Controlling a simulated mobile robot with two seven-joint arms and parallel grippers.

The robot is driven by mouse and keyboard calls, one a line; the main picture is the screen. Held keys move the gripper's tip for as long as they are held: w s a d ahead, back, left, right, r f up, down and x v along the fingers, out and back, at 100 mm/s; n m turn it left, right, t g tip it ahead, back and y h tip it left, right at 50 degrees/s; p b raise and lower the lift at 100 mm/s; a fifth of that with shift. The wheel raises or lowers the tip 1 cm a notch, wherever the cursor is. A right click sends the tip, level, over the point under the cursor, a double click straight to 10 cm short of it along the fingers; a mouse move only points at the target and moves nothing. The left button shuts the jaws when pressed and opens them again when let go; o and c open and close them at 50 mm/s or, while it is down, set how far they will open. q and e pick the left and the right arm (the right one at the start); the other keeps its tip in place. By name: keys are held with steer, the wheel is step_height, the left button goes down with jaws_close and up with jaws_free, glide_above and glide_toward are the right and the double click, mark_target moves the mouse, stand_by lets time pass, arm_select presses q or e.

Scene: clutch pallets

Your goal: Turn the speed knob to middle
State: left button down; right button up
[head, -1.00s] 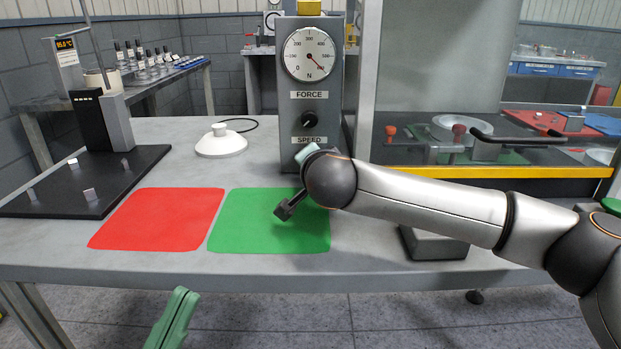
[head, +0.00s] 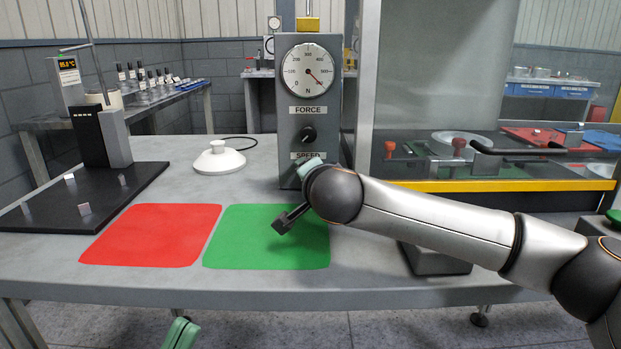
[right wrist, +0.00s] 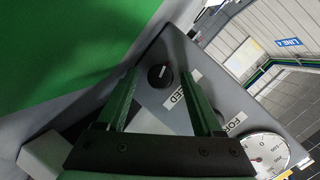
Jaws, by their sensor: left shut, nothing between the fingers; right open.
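My right gripper (right wrist: 160,88) is open, with two green fingers spread. The knob appears between the fingertips there; I cannot tell whether they touch it. In the head view my right wrist mostly hides this gripper, just below the SPEED label. My left gripper (head: 182,332) shows only its green shut fingertips at the bottom edge, in front of the table and empty.
A round FORCE dial (head: 308,66) sits above the knob. Red (head: 150,235) and green (head: 265,245) mats lie on the table, with a white lidded object (head: 219,160) behind. A black stand (head: 100,185) is at left, a glass-fronted cabinet (head: 440,90) at right.

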steer(key=p+v, duration=0.1)
steer(key=v, duration=1)
steer(key=shift+s+r, duration=0.1)
steer(key=shift+s, duration=0.05)
steer(key=shift+s+d+r, duration=0.15)
steer(key=shift+s, duration=0.4)
